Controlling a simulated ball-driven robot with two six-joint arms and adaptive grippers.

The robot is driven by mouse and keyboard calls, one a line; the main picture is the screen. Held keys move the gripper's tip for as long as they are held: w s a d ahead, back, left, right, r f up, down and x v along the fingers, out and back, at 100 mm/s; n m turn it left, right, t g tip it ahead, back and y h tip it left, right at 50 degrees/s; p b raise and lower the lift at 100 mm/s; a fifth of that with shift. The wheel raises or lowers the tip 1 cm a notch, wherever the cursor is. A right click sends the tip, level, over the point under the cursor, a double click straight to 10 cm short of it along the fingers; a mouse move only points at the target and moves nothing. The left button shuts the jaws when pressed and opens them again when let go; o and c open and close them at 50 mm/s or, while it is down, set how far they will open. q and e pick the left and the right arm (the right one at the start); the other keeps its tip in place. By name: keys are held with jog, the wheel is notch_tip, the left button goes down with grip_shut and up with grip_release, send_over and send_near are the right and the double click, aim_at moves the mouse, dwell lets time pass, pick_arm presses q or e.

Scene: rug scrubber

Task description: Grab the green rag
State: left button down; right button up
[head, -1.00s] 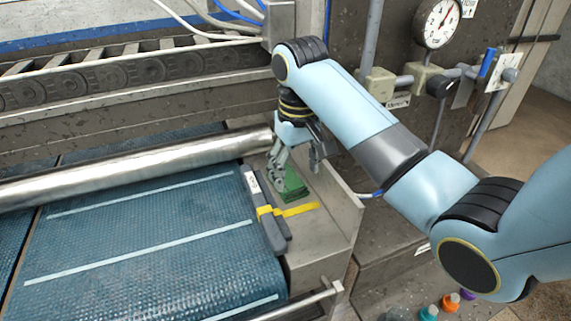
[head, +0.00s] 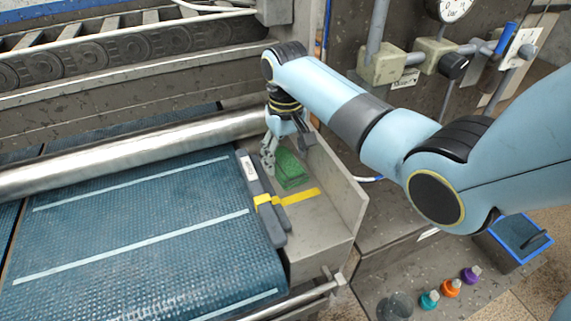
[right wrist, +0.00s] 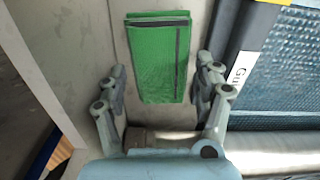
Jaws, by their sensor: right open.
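The green rag (head: 290,170) is folded and lies flat on the grey metal ledge (head: 320,222) to the right of the blue belt. My right gripper (head: 284,152) is just above and behind the rag in the head view, pointing down. In the right wrist view, the rag (right wrist: 160,58) lies ahead of and between the two fingers of my right gripper (right wrist: 164,88). The fingers are spread open and empty, and the rag looks untouched. The left gripper is not in view.
A metal roller (head: 130,155) runs behind the belt (head: 140,230). A raised metal wall (head: 345,185) borders the ledge on the right. Several coloured bottles (head: 450,288) stand at lower right.

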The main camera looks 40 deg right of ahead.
jog(key=shift+f, duration=0.9)
jog(key=c, duration=0.8)
